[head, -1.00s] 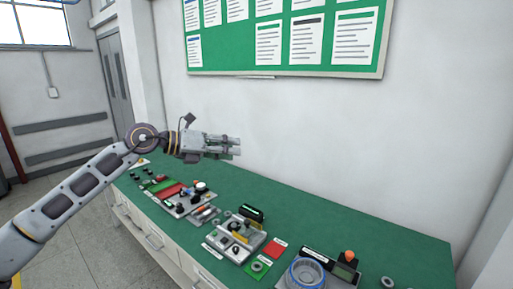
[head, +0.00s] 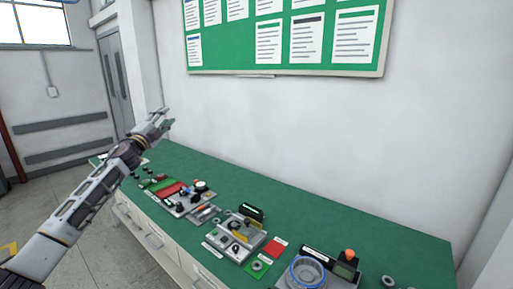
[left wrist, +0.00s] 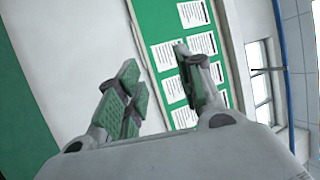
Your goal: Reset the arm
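My left gripper (head: 165,118) is raised above the far left part of the green bench, in front of the white wall, touching nothing. In the left wrist view the left gripper's fingers (left wrist: 158,92) stand apart, with green pads and nothing between them. Behind them that view shows the wall and the green notice board (left wrist: 160,25). My right gripper is in neither view now.
The green-topped bench (head: 330,222) runs along the wall. On it are a fixture block (head: 237,237), a red card (head: 275,247), a blue-rimmed round part (head: 307,271) and a box with an orange knob (head: 347,262). The bench's back strip is clear.

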